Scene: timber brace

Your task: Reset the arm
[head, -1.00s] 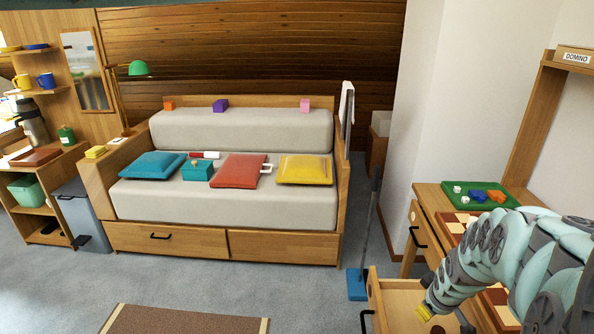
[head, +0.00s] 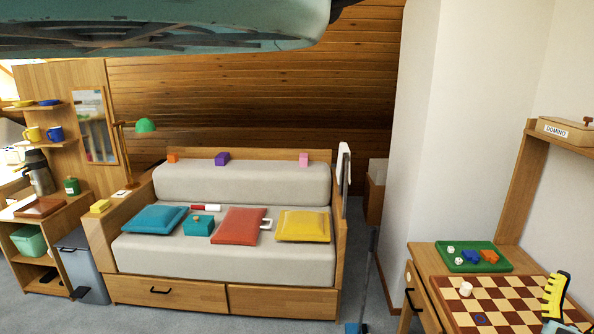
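A large teal and dark part of my arm (head: 190,30) fills the top left of the head view, very close to the camera. A yellow and black ridged object (head: 554,296) stands up at the bottom right, over the checkered board (head: 512,298). A pale blue piece shows below it, and I cannot tell what the two are.
The desk at the right holds a green tray (head: 453,266) of small pieces. A DOMINO box (head: 566,132) lies on the shelf above. The sofa (head: 240,185) with several cushions stands ahead. A lamp (head: 145,126) is at left. A blue-ended broom stands between sofa and desk.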

